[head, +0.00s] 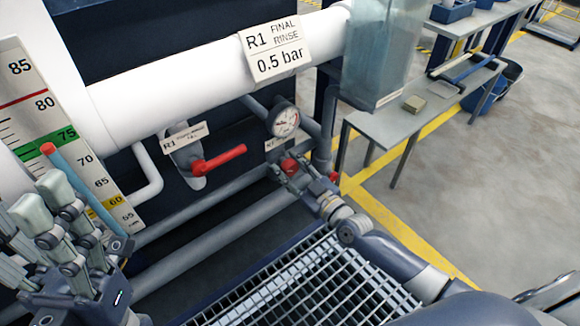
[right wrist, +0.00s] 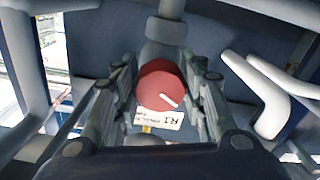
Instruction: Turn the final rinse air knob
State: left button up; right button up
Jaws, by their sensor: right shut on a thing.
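The red round knob (right wrist: 162,84) with a white pointer mark sits between the two fingers of my right gripper (right wrist: 160,92) in the right wrist view. The fingers are shut on it from both sides. In the head view the knob (head: 290,166) shows as a small red patch, partly hidden by my right gripper (head: 291,176). The pointer mark slants toward the lower right in the right wrist view. My left gripper (head: 45,208) is at the lower left of the head view, away from the knob; its opening is unclear.
A pressure gauge (head: 284,121) stands just above the knob. A red lever handle (head: 219,159) is on a valve to its left. A large white pipe bears an R1 final rinse 0.5 bar sign (head: 275,50). A metal grating (head: 310,285) lies below, and a grey bench (head: 415,115) stands right.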

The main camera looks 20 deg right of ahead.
jog(key=shift+m, duration=0.7)
jog(key=o, duration=1.1)
jog(key=v, duration=1.2)
